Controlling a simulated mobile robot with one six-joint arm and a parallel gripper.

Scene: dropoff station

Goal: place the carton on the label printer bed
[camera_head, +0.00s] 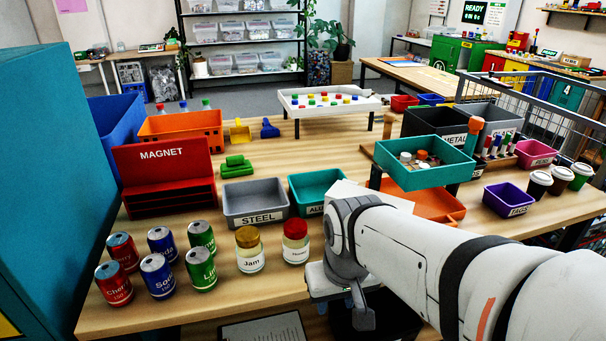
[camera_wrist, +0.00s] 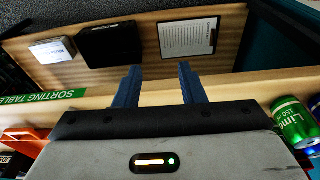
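My gripper (camera_wrist: 160,67) is open in the wrist view, its two blue fingers apart with nothing between them. It points toward a lower wooden surface beyond the sorting table's front edge. On that surface lie a black box-like unit (camera_wrist: 107,45), which may be the label printer, and a small pale block (camera_wrist: 52,50) beside it. I cannot tell whether the pale block is the carton. No carton is clearly identifiable in either view.
A clipboard (camera_wrist: 188,37) lies beside the black unit. On the table stand several cans (camera_head: 158,275), a jam jar (camera_head: 249,252), a red-lidded jar (camera_head: 295,243), the STEEL bin (camera_head: 254,203) and a teal bin (camera_head: 316,189). A lime can (camera_wrist: 294,122) is close beside my gripper.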

